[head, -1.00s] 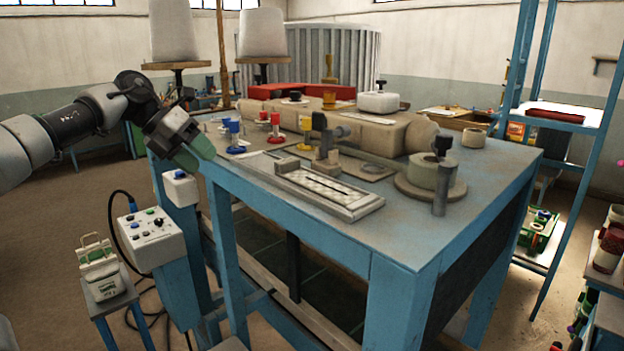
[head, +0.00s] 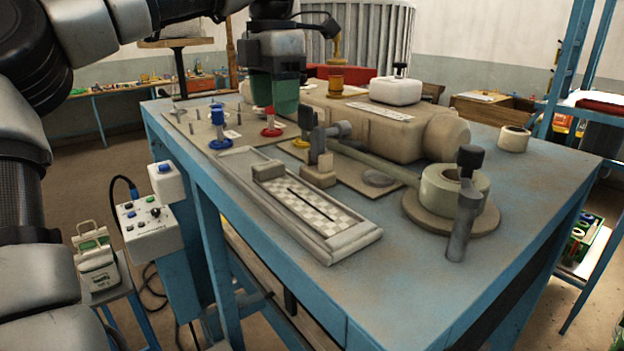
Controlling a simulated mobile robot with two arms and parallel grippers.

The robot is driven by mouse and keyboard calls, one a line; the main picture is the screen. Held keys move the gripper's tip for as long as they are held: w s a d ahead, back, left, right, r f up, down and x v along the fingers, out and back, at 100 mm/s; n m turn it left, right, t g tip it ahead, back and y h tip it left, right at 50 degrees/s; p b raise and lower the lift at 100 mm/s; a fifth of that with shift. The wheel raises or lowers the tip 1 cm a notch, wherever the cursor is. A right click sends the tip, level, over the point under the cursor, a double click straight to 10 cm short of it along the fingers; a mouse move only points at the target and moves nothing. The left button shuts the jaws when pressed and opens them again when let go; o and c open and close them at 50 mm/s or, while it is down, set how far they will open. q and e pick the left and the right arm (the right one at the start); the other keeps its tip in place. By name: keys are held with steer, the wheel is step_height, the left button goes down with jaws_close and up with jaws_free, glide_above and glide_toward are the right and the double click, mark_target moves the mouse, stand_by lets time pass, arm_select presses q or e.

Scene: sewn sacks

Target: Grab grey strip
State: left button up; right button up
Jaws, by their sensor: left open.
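A grey-green strip (head: 378,163) runs from the roll (head: 437,191) at the right of the blue table back to the left, towards a small post with a dark knob (head: 317,145). Its left end is hidden or hard to make out by the post. My left gripper (head: 275,108) points down above the table, behind and to the left of the strip, apart from it. Its green fingers are open, and the red knob (head: 270,125) shows just below them. My right gripper is not in view.
A long beige machine body (head: 385,125) lies behind the strip. A grey tray with a checked plate (head: 305,205) lies in front of it. A blue knob (head: 218,125) stands at the left, and a dark-topped post (head: 465,205) in front of the roll. The table's right front is clear.

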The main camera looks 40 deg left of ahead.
arm_select(q)
glide_above(271, 163)
steer(key=f, duration=0.2)
steer(key=f+p, duration=0.1)
steer(key=f, duration=0.1)
steer(key=shift+s+d, duration=0.2)
steer(key=shift+s, duration=0.05)
steer(key=shift+w+f, duration=0.1)
steer(key=shift+f, duration=0.25)
steer(key=f+p, duration=0.1)
steer(key=f, duration=0.1)
steer(key=f+p, duration=0.2)
steer(key=shift+w+a+f, duration=0.2)
steer(key=shift+f, duration=0.35)
steer(key=shift+s+f, duration=0.1)
steer(key=shift+c, duration=1.2)
steer(key=c, duration=0.8)
steer(key=shift+o, duration=0.2)
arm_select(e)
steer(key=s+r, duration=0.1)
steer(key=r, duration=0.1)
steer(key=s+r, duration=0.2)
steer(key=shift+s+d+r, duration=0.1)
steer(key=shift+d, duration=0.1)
